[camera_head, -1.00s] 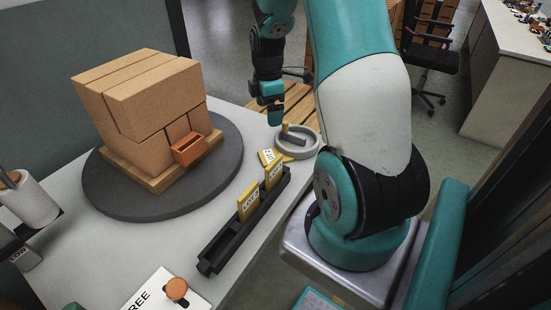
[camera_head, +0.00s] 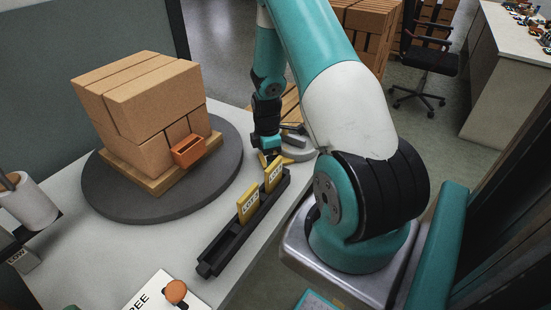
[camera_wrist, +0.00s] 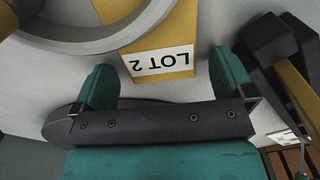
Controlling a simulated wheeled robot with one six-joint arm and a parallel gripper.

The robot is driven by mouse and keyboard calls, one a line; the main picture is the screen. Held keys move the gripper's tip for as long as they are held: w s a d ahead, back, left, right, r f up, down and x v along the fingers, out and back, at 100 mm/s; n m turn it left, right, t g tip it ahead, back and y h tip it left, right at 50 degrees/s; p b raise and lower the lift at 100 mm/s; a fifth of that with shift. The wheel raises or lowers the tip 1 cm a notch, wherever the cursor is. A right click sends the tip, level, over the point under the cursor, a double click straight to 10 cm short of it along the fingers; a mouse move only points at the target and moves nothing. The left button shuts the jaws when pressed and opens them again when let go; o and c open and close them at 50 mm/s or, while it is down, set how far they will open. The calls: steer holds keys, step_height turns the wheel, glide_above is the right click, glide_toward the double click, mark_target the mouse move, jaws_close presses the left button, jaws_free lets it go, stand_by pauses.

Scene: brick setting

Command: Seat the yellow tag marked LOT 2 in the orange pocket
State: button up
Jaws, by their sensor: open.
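The yellow tag marked LOT 2 (camera_wrist: 160,62) lies at the grey ring-shaped dish in the wrist view, its white label reading upside down. Part of it is hidden by the dish rim. My gripper (camera_wrist: 164,78) is open, with its two teal fingers on either side of the tag's label end and nothing held. In the head view my gripper (camera_head: 268,157) is low over the table, at the far end of the black rack, and mostly covers the tag. The orange pocket (camera_head: 188,151) is on the front of the stacked brown boxes, and looks empty.
The black rack (camera_head: 222,248) holds two upright yellow tags (camera_head: 248,202), close to my gripper. The grey dish (camera_head: 299,154) is just behind it. The boxes (camera_head: 140,100) stand on a dark round turntable (camera_head: 112,203). A white card with an orange knob (camera_head: 176,291) lies in front.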

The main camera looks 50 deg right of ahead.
steer(key=shift+f, duration=0.3)
steer(key=c, duration=1)
steer(key=shift+r, duration=0.15)
